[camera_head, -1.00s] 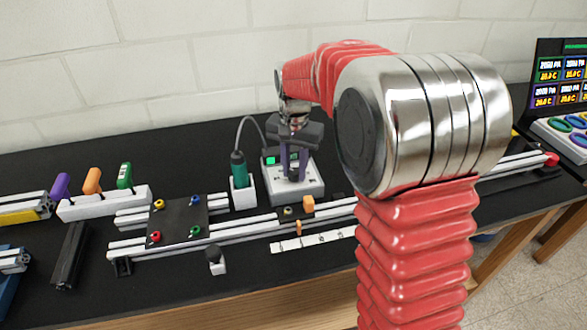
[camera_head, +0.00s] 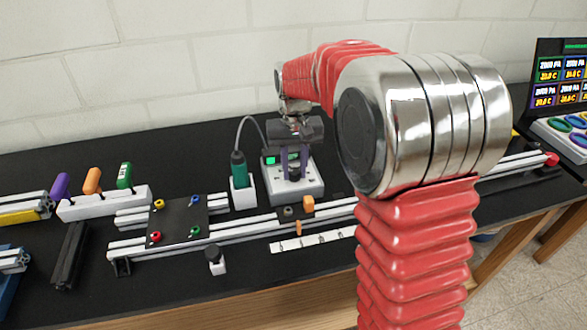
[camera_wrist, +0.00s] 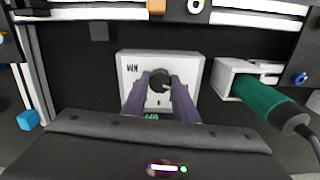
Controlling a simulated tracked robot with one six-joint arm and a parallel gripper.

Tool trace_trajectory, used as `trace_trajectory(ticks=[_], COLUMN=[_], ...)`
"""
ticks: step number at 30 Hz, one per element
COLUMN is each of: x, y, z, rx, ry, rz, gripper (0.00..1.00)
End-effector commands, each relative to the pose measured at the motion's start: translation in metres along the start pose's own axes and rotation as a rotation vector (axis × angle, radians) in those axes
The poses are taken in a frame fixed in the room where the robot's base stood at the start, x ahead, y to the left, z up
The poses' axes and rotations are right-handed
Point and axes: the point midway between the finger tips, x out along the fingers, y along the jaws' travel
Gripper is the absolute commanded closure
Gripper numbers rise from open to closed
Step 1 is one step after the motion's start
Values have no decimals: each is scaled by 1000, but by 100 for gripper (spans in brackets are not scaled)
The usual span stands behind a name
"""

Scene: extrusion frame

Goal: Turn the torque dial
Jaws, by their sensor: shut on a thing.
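The torque dial (camera_wrist: 160,79) is a dark round knob on a white control box (camera_wrist: 129,62). The box also shows in the head view (camera_head: 310,190), with a small lit green display on its upper left. My gripper (camera_wrist: 160,87) points down at the box, with its two purple fingers on either side of the dial and shut on it. In the head view my gripper (camera_head: 292,172) stands over the box, and its fingers mostly hide the dial there. The dial's exact setting is too small to read.
A green electric screwdriver (camera_head: 238,165) stands in a white holder (camera_head: 243,197) just left of the box, with a grey cable looping behind. Aluminium rails (camera_head: 240,232) and a dark plate (camera_head: 178,218) lie in front. A display panel (camera_head: 562,80) stands at far right.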

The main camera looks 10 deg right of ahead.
Motion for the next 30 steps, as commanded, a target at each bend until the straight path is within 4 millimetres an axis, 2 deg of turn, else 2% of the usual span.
trace_trajectory(ticks=[8,9,17,25,30], x=[-1,-1,0,-1,-11], y=[-1,-1,0,0,0], z=[-1,-1,0,0,-1], rx=[-3,-3,-2,-1,-1], ry=[3,3,2,1,2], rz=[-1,-1,0,0,0], gripper=[96,73,55,55,55])
